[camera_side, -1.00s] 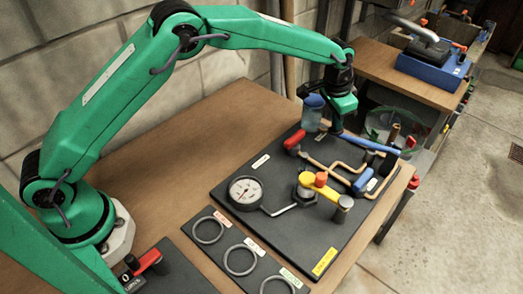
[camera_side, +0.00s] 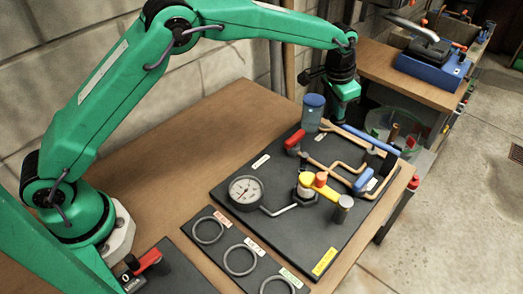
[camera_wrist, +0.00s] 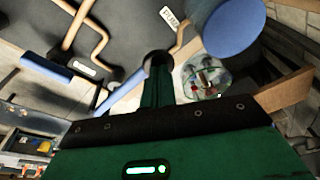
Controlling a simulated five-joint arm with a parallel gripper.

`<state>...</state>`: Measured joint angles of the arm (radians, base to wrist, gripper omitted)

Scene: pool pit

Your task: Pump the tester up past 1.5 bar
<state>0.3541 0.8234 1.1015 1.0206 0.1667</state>
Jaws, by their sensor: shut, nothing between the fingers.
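The tester is a dark board (camera_side: 228,186) with a round white gauge (camera_side: 246,192); its needle is too small to read. The blue pump lever (camera_side: 372,140) slants up leftward from its post to beneath my gripper (camera_side: 339,123). My gripper is shut and empty. In the wrist view, my gripper's tip (camera_wrist: 158,58) overlaps the end of the blue lever (camera_wrist: 122,92); I cannot tell whether they touch. A blue-topped reservoir (camera_side: 313,112) stands just left of my gripper; its blue top shows large in the wrist view (camera_wrist: 233,27).
A red handle (camera_side: 295,139), a yellow handle (camera_side: 322,188) and a blue valve handle (camera_side: 364,180) stand on the board among copper pipes. Three rings (camera_side: 240,260) lie on a plate in front. A clear bowl (camera_side: 379,120) sits beyond the lever.

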